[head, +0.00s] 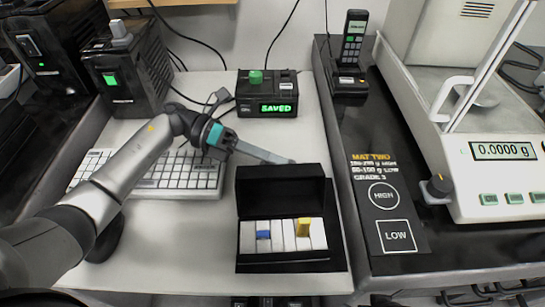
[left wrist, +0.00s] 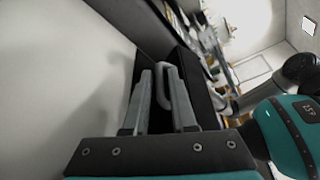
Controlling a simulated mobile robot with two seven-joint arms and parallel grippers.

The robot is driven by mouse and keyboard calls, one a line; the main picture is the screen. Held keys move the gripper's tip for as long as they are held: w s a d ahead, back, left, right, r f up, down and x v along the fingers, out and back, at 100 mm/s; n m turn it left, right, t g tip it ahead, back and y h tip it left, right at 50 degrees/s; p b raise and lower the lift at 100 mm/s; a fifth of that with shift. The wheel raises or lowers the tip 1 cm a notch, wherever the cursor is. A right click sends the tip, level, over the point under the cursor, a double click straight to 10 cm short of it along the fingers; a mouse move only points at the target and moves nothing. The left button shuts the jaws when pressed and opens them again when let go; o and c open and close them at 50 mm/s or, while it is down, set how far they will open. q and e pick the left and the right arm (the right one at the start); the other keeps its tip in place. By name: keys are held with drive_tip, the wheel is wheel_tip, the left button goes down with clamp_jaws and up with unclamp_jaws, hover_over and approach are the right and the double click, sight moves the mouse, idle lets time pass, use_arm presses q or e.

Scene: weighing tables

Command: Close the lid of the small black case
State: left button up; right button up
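The small black case (head: 290,266) stands open on the light table, nearest its front right. Its black lid (head: 283,190) is raised upright at the back edge. Inside are several white blocks, a blue piece (head: 263,234) and a yellow piece (head: 303,227). My left gripper (head: 290,161) reaches in from the left, its grey fingertips just behind the lid's top edge; contact cannot be told. In the left wrist view its fingers (left wrist: 164,85) lie close together with a narrow dark gap, in front of a black surface. No held object shows. My right gripper is not in view.
A white keyboard (head: 180,180) lies under my left arm. A black box with a green "SAVED" display (head: 268,107) stands behind the case. On the right are a dark mat (head: 387,200) and a balance (head: 500,178).

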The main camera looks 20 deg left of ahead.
use_arm(q)
drive_tip(key=shift+c, duration=0.4)
clamp_jaws()
idle(1.0)
